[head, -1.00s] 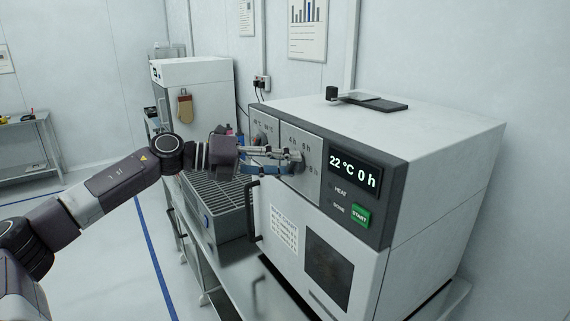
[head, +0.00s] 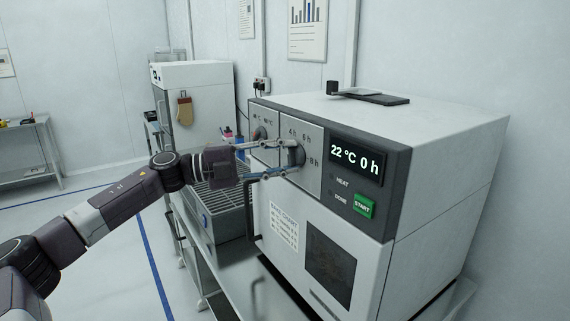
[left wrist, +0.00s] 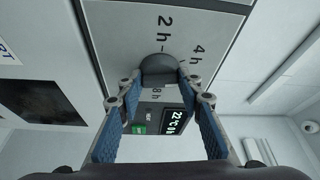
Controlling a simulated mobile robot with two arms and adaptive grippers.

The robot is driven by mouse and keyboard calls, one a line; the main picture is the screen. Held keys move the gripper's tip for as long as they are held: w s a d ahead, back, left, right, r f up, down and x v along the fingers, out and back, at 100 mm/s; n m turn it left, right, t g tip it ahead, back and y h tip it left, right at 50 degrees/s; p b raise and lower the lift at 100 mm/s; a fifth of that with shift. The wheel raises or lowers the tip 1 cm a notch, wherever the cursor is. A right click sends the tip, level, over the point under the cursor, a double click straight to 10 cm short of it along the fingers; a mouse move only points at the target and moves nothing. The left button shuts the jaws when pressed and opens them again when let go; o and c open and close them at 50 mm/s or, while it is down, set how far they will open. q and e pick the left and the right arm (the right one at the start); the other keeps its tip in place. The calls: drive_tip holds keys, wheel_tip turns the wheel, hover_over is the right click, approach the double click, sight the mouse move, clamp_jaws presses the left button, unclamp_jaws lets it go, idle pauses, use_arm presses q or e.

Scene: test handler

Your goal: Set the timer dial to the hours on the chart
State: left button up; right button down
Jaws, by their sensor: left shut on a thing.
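The timer dial (head: 298,155) is a dark round knob on the grey panel of the oven, with hour marks around it. My left gripper (head: 289,158) is shut on the dial, one finger above and one below. In the left wrist view the fingers (left wrist: 159,88) flank the dial (left wrist: 158,68), near the marks 2 h, 4 h and 8 h. The dial's pointer cannot be made out. The display (head: 355,160) reads 22 °C 0 h. A printed chart (head: 284,226) is on the oven door; its text is too small to read. My right gripper is out of view.
The temperature dial (head: 261,133) is left of the timer dial, partly behind my gripper. A green START button (head: 363,206) is below the display. A grey rack basket (head: 228,223) stands left of the oven. A dark flat object (head: 375,98) lies on top.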

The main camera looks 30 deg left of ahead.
use_arm(q)
drive_tip(key=n+t+b, duration=0.1)
drive_tip(key=n, duration=0.1)
drive_tip(key=n+b, duration=0.1)
drive_tip(key=n, duration=0.1)
drive_tip(key=shift+f+t, duration=0.2)
drive_tip(key=shift+t, duration=0.2)
drive_tip(key=shift+n, duration=0.3)
